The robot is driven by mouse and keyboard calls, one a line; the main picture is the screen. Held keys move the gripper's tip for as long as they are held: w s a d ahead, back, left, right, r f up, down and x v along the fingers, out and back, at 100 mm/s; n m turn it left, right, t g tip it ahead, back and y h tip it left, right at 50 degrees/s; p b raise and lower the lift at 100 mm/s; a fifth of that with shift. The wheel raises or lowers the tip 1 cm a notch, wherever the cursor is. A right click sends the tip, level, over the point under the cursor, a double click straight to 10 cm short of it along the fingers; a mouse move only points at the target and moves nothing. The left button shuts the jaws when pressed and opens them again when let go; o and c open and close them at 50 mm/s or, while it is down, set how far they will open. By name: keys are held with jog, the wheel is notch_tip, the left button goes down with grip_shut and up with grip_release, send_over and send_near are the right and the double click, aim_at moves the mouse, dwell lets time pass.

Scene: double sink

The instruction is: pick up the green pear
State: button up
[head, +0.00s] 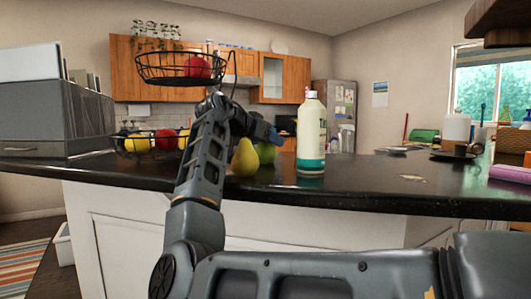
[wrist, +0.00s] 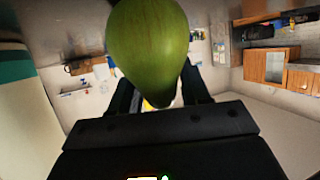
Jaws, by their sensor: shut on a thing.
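The green pear (head: 267,152) is behind and to the right of a yellow pear (head: 244,158) in the head view, partly hidden by it. In the wrist view the green pear (wrist: 150,45) fills the top middle, with its narrow end between the two dark fingers. My gripper (head: 268,136) is shut on the green pear from above. Whether the pear is clear of the counter cannot be told, since its base is partly hidden.
A white and teal bottle (head: 311,135) stands close to the right of the pears. A wire fruit basket (head: 137,152) is at left, with an upper tier (head: 158,72) holding a red fruit.

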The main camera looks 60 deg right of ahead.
jog(key=shift+c, duration=1.2)
